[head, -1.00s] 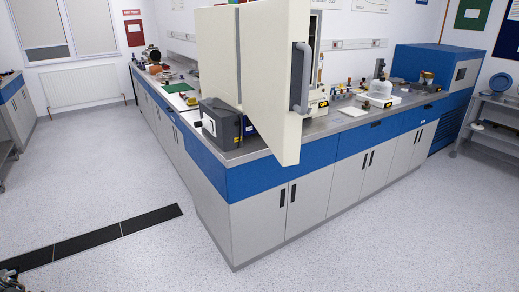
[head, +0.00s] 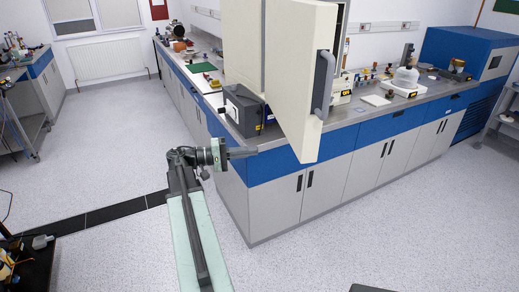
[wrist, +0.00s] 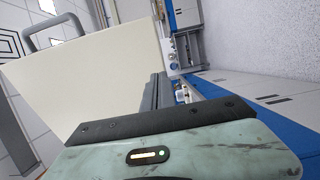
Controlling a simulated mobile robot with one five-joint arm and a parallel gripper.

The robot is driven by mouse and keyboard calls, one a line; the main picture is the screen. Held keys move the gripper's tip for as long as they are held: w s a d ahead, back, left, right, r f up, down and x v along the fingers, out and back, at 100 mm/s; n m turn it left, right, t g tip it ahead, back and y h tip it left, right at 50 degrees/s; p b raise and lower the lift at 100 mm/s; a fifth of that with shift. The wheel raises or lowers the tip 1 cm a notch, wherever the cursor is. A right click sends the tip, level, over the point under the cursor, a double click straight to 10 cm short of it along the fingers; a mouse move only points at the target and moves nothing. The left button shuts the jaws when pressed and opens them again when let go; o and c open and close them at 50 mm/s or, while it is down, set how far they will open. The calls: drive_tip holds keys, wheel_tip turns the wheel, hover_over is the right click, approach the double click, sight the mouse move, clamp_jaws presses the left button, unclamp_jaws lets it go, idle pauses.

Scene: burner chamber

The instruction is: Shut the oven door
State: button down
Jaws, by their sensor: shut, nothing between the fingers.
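The oven door (head: 300,70) is a thick cream panel standing open, swung out over the bench front, with a grey bar handle (head: 323,82) on its face. Part of the cream oven body (head: 243,45) shows behind it to the left. My gripper (head: 250,152) is shut and empty, left of the door's lower part and apart from it in the picture. In the wrist view, the door (wrist: 90,80) fills the left side, with its handle (wrist: 52,28) at the upper left. The dark fingers (wrist: 156,92) point toward the scene beside the door. The oven's inside is hidden.
A dark grey box (head: 243,108) sits on the bench corner just above my gripper. The blue and grey bench (head: 275,200) runs right and back under the door. Speckled floor (head: 120,235) is free left of the bench. A cart (head: 25,135) stands at the far left.

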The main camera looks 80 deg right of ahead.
sight(292, 147)
drive_tip(key=x, duration=1.1)
drive_tip(key=shift+s+d, duration=0.25)
drive_tip(key=shift+s, duration=0.05)
drive_tip(key=shift+s, duration=0.1)
